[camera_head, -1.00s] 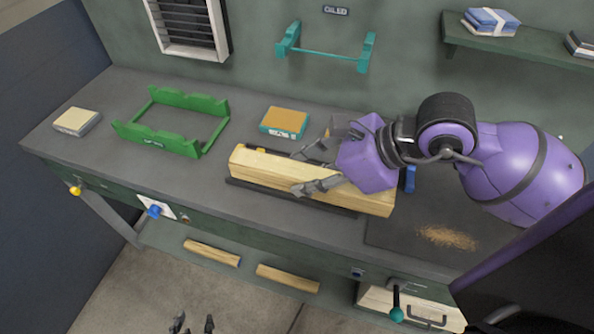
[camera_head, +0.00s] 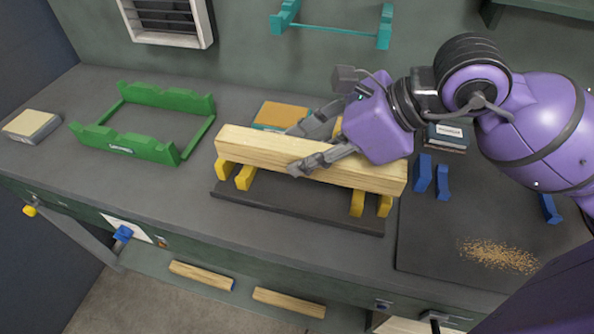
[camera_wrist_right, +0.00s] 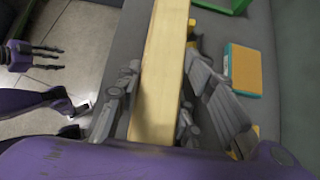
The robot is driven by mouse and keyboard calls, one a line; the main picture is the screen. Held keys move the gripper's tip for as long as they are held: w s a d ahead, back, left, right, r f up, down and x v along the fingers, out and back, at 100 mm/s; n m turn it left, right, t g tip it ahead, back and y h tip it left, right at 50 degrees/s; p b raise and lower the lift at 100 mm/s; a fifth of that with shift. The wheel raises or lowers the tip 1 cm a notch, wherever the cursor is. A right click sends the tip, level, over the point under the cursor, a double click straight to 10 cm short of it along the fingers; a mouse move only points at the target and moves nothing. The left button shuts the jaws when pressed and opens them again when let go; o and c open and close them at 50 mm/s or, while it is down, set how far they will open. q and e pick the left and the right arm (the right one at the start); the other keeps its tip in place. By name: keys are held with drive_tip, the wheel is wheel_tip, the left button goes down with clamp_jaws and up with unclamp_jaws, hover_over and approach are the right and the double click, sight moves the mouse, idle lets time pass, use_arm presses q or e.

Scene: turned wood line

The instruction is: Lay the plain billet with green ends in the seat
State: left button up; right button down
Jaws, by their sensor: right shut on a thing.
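A long, plain, pale wooden billet (camera_head: 270,149) lies across the right gripper (camera_head: 305,148), which is shut around its middle. It also shows lengthwise between the fingers in the right wrist view (camera_wrist_right: 160,85). No green shows on its ends from here. Yellow supports (camera_head: 245,177) stand beneath it on a dark mat (camera_head: 300,215); whether it touches them I cannot tell. An empty green notched rack (camera_head: 148,148) stands on the bench to the left. An empty teal rack (camera_head: 335,30) hangs on the wall. The left gripper (camera_wrist_right: 52,57) shows in the right wrist view, fingers apart and empty.
An orange-topped teal box (camera_head: 280,114) stands behind the billet. A pale block (camera_head: 31,126) is at the far left. Blue pieces (camera_head: 422,173) stand right of the billet, near sawdust (camera_head: 497,255). Two billets (camera_head: 200,276) lie on the lower shelf. Bench between green rack and mat is clear.

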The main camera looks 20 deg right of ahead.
drive_tip(key=w+f, duration=0.1)
drive_tip(key=f, duration=0.1)
drive_tip(key=w+f, duration=0.2)
drive_tip(key=f, duration=0.1)
drive_tip(key=w+f+p, duration=0.1)
drive_tip(key=f, duration=0.2)
drive_tip(key=shift+w+d, duration=0.25)
drive_tip(key=shift+w, duration=0.05)
drive_tip(key=shift+f, duration=0.15)
drive_tip(key=shift+f, duration=0.15)
drive_tip(key=c, duration=1.6)
unclamp_jaws()
drive_tip(key=shift+f, duration=0.1)
drive_tip(key=o, duration=0.4)
drive_tip(key=shift+s, duration=0.1)
drive_tip(key=shift+d+r, duration=0.1)
drive_tip(key=shift+r, duration=0.1)
